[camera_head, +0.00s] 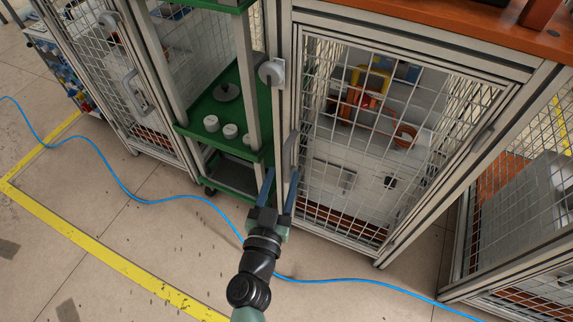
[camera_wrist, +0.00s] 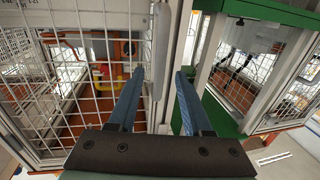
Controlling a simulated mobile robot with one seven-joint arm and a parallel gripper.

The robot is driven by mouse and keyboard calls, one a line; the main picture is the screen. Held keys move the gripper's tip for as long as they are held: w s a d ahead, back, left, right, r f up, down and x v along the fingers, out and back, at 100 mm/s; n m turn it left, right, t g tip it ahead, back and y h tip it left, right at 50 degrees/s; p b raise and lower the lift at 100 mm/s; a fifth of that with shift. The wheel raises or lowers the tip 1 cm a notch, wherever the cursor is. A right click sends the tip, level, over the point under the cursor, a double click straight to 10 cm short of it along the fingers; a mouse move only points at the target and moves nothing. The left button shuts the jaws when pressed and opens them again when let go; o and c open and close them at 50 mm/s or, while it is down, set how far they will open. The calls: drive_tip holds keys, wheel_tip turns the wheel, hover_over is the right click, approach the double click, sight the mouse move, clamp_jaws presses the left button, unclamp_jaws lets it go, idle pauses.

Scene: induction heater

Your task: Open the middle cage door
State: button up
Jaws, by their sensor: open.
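The middle cage door (camera_head: 390,190) is a wire-mesh panel in a grey metal frame, and it looks shut. It also shows at the left of the wrist view (camera_wrist: 90,100). Its pale grey vertical handle (camera_head: 289,152) is on the left edge of the door in the head view. In the wrist view the handle (camera_wrist: 160,45) appears in the gap between my fingers. My gripper (camera_head: 280,180) is open with blue fingers pointing at the lower part of the handle. In the wrist view my gripper (camera_wrist: 160,75) looks empty; contact with the handle cannot be told.
A green shelf cart (camera_head: 195,125) with white round parts stands left of the door. Another mesh cage (camera_head: 135,95) is at the far left, and one (camera_head: 520,245) at the right. A blue cable (camera_head: 130,195) crosses the floor. The floor in front is otherwise mostly clear.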

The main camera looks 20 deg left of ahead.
sight(286, 167)
drive_tip(key=shift+w+a+b, duration=0.2)
drive_tip(key=shift+w, duration=0.95)
drive_tip(key=shift+w+a+b, duration=0.15)
drive_tip(key=shift+w+b, duration=0.05)
drive_tip(key=shift+w, duration=0.95)
clamp_jaws()
